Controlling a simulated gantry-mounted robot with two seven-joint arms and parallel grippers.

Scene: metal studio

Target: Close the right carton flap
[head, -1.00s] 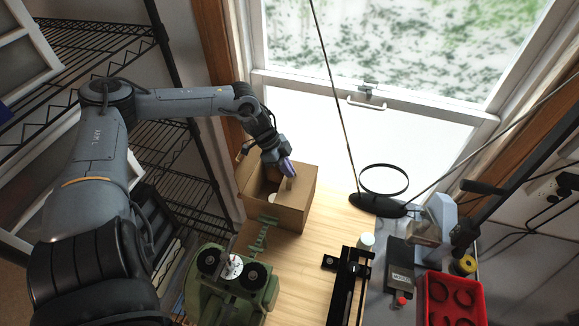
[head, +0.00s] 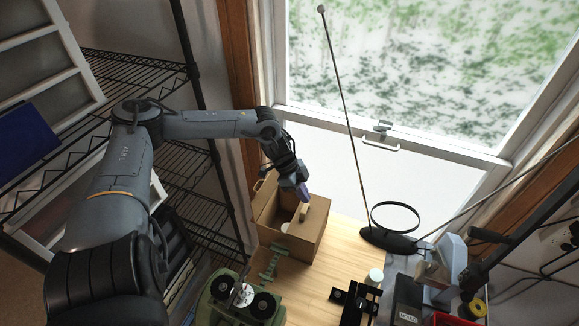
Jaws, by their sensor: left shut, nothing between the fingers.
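The brown cardboard carton (head: 306,243) stands on the wooden table in the head view, its top partly open. A white round item (head: 284,227) and a pale tan piece (head: 303,212) show in the opening. The right flap (head: 319,211) seems to be the brown panel along the right side of the top; its exact angle is hard to tell. My left gripper (head: 304,194), with purple fingertips, is shut and empty. It points down over the carton's far right part, close to the tan piece; I cannot tell if it touches. My right gripper is not in view.
A green machine with black reels (head: 240,303) stands in front of the carton. A black ring on a base (head: 391,239), a white-capped jar (head: 375,276) and a black rail device (head: 356,301) stand to the right. Wire shelves (head: 130,70) are at left. Bare table (head: 345,245) lies right of the carton.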

